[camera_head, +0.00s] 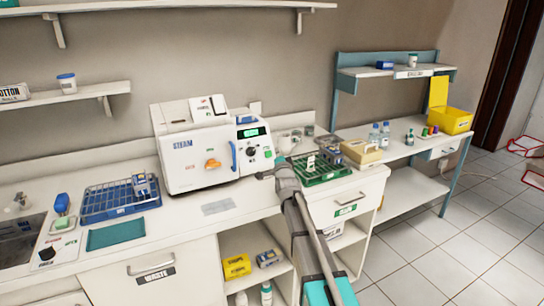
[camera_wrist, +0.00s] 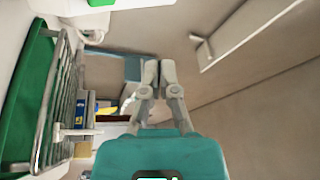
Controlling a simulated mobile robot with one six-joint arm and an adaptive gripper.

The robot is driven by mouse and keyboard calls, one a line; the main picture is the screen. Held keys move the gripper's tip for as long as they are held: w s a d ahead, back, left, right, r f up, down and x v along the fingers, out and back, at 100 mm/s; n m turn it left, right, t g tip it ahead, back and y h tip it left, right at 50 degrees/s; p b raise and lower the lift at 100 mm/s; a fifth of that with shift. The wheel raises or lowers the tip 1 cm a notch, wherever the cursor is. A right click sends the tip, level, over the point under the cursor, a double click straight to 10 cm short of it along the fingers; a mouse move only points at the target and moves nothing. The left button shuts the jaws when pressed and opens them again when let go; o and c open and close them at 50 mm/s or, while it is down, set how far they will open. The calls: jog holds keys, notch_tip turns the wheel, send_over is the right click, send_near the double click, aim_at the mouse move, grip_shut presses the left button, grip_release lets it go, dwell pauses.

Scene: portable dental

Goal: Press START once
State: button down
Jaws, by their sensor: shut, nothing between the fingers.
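The white STEAM unit (camera_head: 195,150) stands on the counter against the wall. Its right-hand control panel (camera_head: 240,141) has a lit green display (camera_head: 250,132), a dark knob (camera_head: 250,151) and a small green button (camera_head: 252,162) low down. I cannot read a START label at this size. My gripper (camera_head: 260,175) is just below and right of the green button, its tip near the panel's lower edge; contact cannot be told. In the wrist view my gripper (camera_wrist: 158,70) has its fingertips together with nothing between them. A green patch (camera_wrist: 98,2) on a white surface shows at that view's top edge.
A green rack tray (camera_head: 322,172) with items sits right of the unit, close to my arm; it also shows in the wrist view (camera_wrist: 38,90). The counter before the unit is mostly clear.

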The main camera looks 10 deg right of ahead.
aim_at(269, 151)
jog(key=shift+w+a+f+b, duration=0.3)
jog(key=shift+w+f+b, duration=0.3)
jog(key=shift+w, duration=0.4)
jog(key=shift+w+a+f+b, duration=0.35)
jog(key=shift+w+f+b, duration=0.25)
jog(key=shift+w, duration=0.4)
jog(key=shift+w+a+f+b, duration=0.3)
jog(key=shift+w+f+b, duration=0.3)
jog(key=shift+w, duration=0.4)
jog(key=shift+w+a+f+b, duration=0.3)
jog(key=shift+w+f, duration=0.15)
jog(key=shift+w, duration=0.1)
dwell(0.5)
jog(key=shift+s+d+r, duration=0.1)
jog(key=shift+s, duration=0.1)
dwell(0.3)
jog(key=shift+s+d+r+p, duration=0.2)
jog(key=shift+s+r+p, duration=0.15)
jog(key=shift+s+p, duration=0.15)
jog(key=shift+s, duration=0.1)
jog(key=s, duration=0.1)
jog(key=s+d+r+p, duration=0.1)
jog(key=s+r+p, duration=0.1)
jog(key=s, duration=0.1)
jog(key=shift+d+r, duration=0.15)
jog(key=shift+r, duration=0.1)
dwell(0.5)
dwell(0.6)
